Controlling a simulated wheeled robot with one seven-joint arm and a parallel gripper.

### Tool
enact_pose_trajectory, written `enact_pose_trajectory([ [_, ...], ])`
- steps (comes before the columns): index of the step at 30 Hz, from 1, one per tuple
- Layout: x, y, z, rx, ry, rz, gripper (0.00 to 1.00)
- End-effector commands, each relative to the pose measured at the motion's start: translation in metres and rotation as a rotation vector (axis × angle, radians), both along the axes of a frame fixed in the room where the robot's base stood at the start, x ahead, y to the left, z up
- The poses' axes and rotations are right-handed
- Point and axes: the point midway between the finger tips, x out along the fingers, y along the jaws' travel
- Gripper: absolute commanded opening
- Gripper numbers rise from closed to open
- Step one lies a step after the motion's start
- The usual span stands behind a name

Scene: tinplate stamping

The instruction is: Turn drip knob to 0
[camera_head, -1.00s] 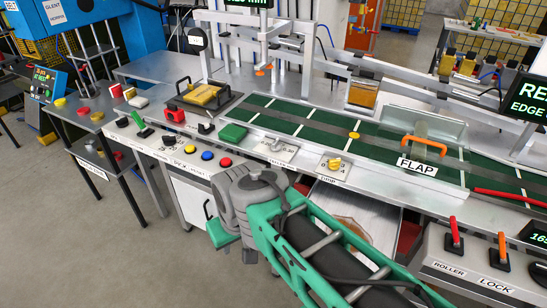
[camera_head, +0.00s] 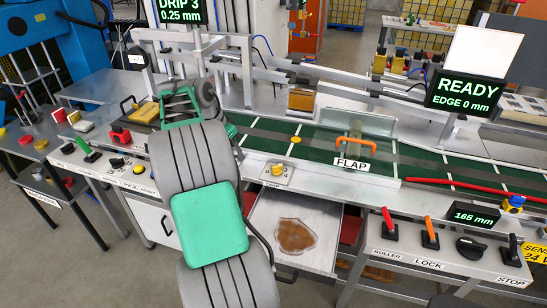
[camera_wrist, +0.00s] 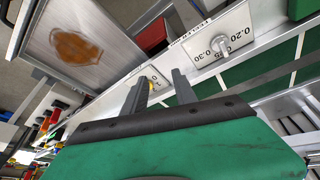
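The drip knob (camera_head: 277,171) is a small yellow knob on a white numbered plate at the table's front edge, in the head view. A dark display (camera_head: 181,11) at the top reads DRIP 3 and 0.25 mm. In the wrist view, a bit of yellow, likely the drip knob (camera_wrist: 153,86), shows beside my left finger. My gripper (camera_wrist: 162,84) is open in the wrist view, its two grey fingers apart with nothing held between them. I cannot tell its distance from the knob.
A grey knob (camera_wrist: 220,42) on a plate marked 0.20, 0.25 and 0.30 is near my right finger. The flap with an orange handle (camera_head: 355,143) stands right of the drip knob. An open drawer (camera_head: 300,215) with a brown patch juts out below it.

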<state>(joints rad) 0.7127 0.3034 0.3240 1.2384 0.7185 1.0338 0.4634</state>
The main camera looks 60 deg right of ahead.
Motion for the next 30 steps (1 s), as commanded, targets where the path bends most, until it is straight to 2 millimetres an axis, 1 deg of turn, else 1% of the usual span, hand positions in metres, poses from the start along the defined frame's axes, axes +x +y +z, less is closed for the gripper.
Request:
enact_pose_trajectory([
  [1, -0.024, -0.034, -0.007, -0.008, -0.001, -0.148, 0.34],
  [3, -0.050, -0.063, -0.017, -0.025, -0.008, -0.304, 0.34],
  [6, -0.071, -0.083, -0.025, -0.040, -0.015, -0.421, 0.34],
  [8, -0.076, -0.087, -0.030, -0.043, -0.016, -0.444, 0.34],
  [10, -0.079, -0.089, -0.039, -0.043, -0.014, -0.447, 0.34],
  [18, -0.091, -0.103, -0.083, -0.042, -0.015, -0.442, 0.34],
  [21, -0.093, -0.107, -0.093, -0.044, -0.016, -0.440, 0.34],
  [24, -0.093, -0.108, -0.097, -0.044, -0.018, -0.439, 0.34],
  [30, -0.093, -0.108, -0.098, -0.044, -0.018, -0.438, 0.33],
])
